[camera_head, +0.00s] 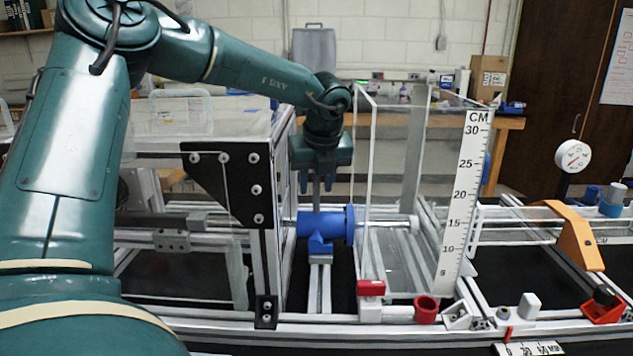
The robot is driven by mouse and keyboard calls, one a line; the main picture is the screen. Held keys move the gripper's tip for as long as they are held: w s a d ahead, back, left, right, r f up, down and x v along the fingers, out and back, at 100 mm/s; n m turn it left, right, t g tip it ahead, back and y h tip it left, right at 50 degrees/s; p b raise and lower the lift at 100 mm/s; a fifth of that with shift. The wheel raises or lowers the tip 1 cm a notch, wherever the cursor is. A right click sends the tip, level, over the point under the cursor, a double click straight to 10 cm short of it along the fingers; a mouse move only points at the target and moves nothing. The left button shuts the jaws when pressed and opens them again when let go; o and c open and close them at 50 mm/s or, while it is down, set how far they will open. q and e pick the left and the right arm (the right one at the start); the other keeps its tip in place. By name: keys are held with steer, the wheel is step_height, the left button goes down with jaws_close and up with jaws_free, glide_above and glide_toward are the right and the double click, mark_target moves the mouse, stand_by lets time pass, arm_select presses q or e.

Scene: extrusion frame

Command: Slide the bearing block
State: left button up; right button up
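The blue bearing block (321,245) sits in the middle of the extrusion frame. Its round body lies around a horizontal rod, with a wider flange on its right end, and its foot rests over a light rail (319,285). My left gripper (317,206) points straight down from above, and its fingertips reach the top of the block. The fingers are seen nearly edge-on, so I cannot tell whether they are open or shut on it. My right gripper is not in view.
A clear panel (364,190) stands just right of the block. A black corner plate (228,183) is close on its left. A tall centimetre scale (468,195), a red clamp (371,288), a red ring (426,309) and an orange bracket (575,236) are farther right.

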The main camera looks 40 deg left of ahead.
arm_select(q)
steer(key=v, duration=1.3)
steer(key=shift+b, duration=0.35)
